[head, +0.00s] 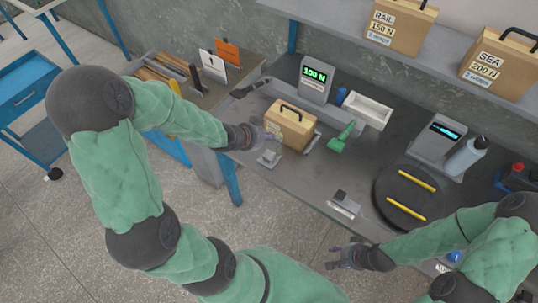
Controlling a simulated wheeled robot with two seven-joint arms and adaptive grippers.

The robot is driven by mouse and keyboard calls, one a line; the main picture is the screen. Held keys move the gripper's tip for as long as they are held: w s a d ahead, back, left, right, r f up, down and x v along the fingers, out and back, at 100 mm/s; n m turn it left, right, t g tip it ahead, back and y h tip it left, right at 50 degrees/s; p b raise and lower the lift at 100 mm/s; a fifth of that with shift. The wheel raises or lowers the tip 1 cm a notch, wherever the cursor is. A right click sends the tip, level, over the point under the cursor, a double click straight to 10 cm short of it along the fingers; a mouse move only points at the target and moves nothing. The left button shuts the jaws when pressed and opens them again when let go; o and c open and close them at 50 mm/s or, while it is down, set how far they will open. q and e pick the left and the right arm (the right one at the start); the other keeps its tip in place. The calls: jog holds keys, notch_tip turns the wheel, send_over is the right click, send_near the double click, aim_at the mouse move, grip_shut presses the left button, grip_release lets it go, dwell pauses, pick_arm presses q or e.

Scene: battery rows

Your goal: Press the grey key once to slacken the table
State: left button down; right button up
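A small dark grey key (341,196) stands on a pale labelled base (345,207) at the bench's front edge. It is just left of the round dark table (384,208), which carries two yellow bars (417,180). My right gripper (333,257) is in front of the bench edge, below the key in the picture and apart from it. Its fingers look spread and empty. My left gripper (266,137) is at the left side of a cardboard case (291,130) with a dark handle. Its fingers are small and dark there, so I cannot tell whether they touch the case.
A green-lit display reading 100 N (316,76), a white tray (365,109) and a green tool (342,138) stand behind. A second display (437,136) and a grey bottle (466,157) stand at the right. Bare bench lies between the case and the key.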

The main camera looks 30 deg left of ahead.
pick_arm(q)
jog(key=b, duration=0.7)
send_over(270, 153)
jog(key=s, duration=0.2)
jog(key=f, duration=0.7)
jog(key=shift+w+a+f, duration=0.1)
jog(key=shift+w, duration=0.1)
jog(key=shift+f+b, duration=0.35)
jog(key=shift+f, duration=0.2)
jog(key=shift+f+b, duration=0.3)
jog(key=shift+f, duration=0.1)
jog(key=shift+f+b, duration=0.8)
jog(key=shift+f, duration=0.1)
dwell(0.9)
jog(key=shift+r, duration=0.1)
jog(key=shift+r+p, duration=1.25)
jog(key=shift+p, duration=0.1)
